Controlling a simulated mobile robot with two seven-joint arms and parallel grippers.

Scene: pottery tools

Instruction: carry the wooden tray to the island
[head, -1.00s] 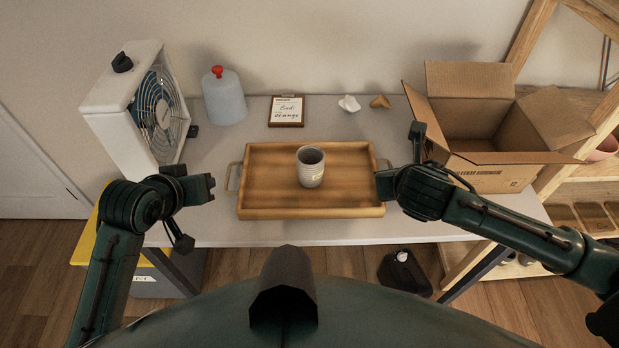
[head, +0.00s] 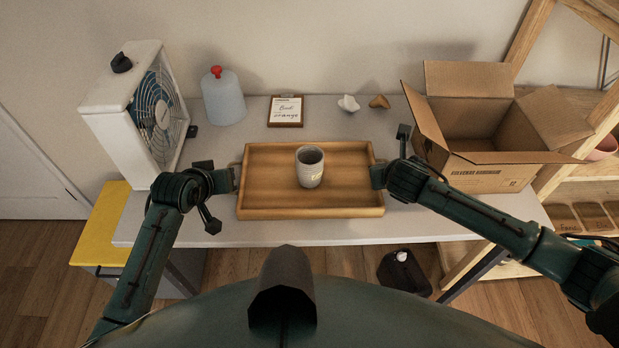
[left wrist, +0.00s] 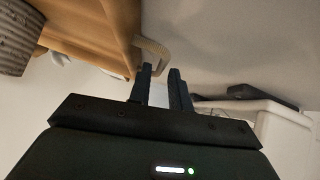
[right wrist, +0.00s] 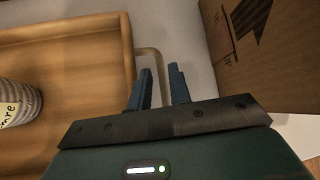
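The wooden tray (head: 270,208) lies flat on the grey table with a grey ribbed cup (head: 310,172) standing in it. My left gripper (head: 234,179) is at the tray's left handle. In the left wrist view the handle (left wrist: 152,48) lies just ahead of the parted fingertips (left wrist: 160,68). My right gripper (head: 377,176) is at the right handle. In the right wrist view that handle (right wrist: 152,62) reaches between the parted fingers (right wrist: 160,68). Both grippers look open. The head view mostly hides the handles. I see no island.
A white fan (head: 130,110) stands left and an open cardboard box (head: 490,178) right, close to my right gripper. A yellow-topped bin (head: 100,225) stands at the left.

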